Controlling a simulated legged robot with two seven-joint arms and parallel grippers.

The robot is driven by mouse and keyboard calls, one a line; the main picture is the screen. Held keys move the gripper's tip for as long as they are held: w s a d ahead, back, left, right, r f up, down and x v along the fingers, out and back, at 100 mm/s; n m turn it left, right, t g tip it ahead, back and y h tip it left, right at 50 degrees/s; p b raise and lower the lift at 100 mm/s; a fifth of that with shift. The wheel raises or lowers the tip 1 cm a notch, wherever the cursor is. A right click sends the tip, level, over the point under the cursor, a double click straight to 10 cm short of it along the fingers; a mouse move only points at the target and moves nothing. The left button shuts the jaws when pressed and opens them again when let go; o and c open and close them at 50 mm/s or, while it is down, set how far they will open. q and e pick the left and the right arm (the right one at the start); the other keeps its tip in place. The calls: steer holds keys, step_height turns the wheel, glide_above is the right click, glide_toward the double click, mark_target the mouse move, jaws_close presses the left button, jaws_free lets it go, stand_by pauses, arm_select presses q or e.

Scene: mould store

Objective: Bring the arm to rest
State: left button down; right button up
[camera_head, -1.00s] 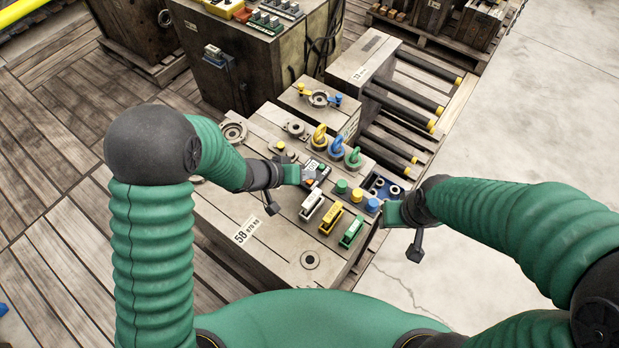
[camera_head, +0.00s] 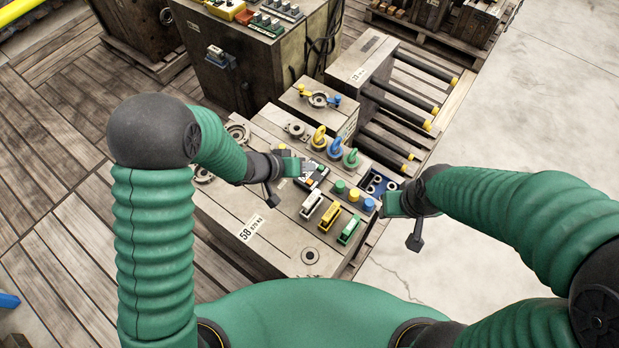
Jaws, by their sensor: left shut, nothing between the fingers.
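White, yellow and green handles (camera_head: 330,216) stand on the block's front part. Green, yellow and blue knobs (camera_head: 354,195) and yellow, blue and green lifting eyes (camera_head: 335,148) stand behind. A machine cabinet (camera_head: 240,75) is at the back. Concrete floor (camera_head: 540,120) is clear at right.

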stand_by(0.5)
arm_select(q)
steer(key=s+a+r+n+y, duration=0.1)
steer(key=s+a+r+y, duration=0.15)
steer(key=a, duration=0.55)
steer(key=s+a+r+y, duration=0.1)
steer(key=a+r+y, duration=0.3)
steer(key=a, duration=0.4)
steer(key=s+a+r+g, duration=0.1)
steer(key=s+a+g, duration=0.1)
steer(key=s, duration=1)
steer(key=shift+s+a+r+n+g+y+p, duration=0.3)
steer(key=shift+s+a+n+g+y, duration=0.1)
steer(key=shift+a+y, duration=0.05)
